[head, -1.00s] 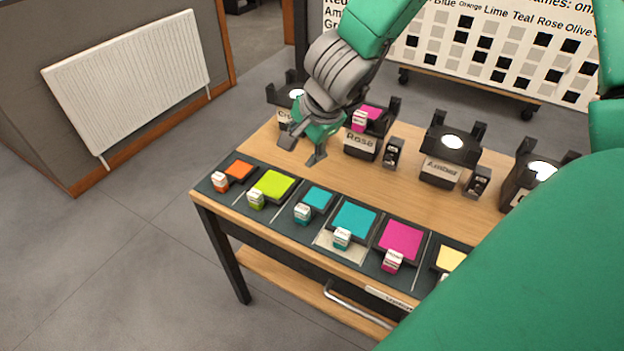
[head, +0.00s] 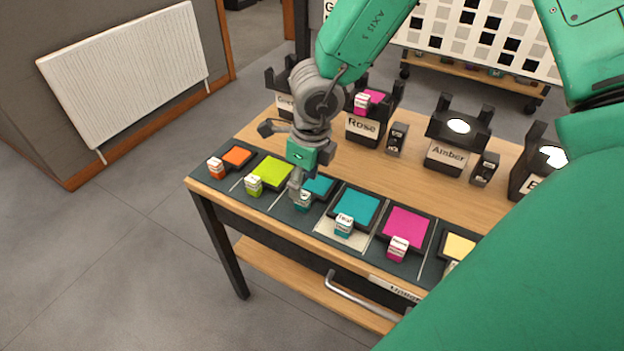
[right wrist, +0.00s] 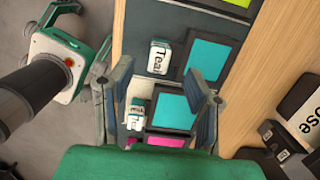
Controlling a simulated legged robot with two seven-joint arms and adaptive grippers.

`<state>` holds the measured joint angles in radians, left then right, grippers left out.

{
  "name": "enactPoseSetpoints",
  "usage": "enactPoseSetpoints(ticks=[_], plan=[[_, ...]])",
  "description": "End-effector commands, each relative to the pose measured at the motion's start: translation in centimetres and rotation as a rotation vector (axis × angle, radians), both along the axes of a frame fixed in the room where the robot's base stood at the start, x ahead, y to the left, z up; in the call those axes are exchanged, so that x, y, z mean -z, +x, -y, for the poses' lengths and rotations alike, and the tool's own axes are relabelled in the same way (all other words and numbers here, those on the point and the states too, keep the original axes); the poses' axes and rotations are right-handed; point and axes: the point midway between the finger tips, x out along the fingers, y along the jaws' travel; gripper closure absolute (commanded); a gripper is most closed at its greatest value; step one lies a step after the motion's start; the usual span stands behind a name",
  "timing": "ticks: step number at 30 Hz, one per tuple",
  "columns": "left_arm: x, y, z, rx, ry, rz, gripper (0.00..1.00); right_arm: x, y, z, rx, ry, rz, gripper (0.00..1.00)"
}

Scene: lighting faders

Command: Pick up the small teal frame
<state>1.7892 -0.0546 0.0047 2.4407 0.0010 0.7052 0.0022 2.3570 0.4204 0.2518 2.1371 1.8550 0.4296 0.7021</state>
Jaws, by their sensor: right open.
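The small teal frame (head: 320,185) lies flat on the dark strip along the table's front, between the lime frame and the larger teal frame (head: 356,207). A small block labelled Teal (right wrist: 158,57) stands at its front side. My right gripper (head: 302,184) is open and empty, low over the small teal frame and partly hiding it in the head view. In the right wrist view the small teal frame (right wrist: 212,55) shows beyond the fingertips, close to the right finger. The larger teal frame (right wrist: 173,110) shows between the fingers. My left gripper is not in view.
A lime frame (head: 271,172) and an orange frame (head: 237,156) lie to the left. A rose frame (head: 407,230) lies to the right. Holders labelled Rose (head: 364,130) and Amber (head: 445,155) stand behind on bare wood. Small labelled blocks stand before the frames.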

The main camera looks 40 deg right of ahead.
Motion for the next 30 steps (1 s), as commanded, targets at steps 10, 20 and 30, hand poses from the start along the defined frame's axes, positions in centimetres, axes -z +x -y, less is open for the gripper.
enactPoseSetpoints(ticks=[10, 20, 30], plan=[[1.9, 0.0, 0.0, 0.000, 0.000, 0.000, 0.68, 4.3, 0.4, -0.1, -0.002, -0.002, -0.002, 0.55], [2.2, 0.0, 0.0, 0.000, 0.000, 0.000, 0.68, 5.5, 0.5, -0.2, -0.001, 0.000, 0.000, 0.55], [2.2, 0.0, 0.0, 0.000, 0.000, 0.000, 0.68, 5.4, 0.6, -0.2, -0.001, 0.000, 0.000, 1.00]])
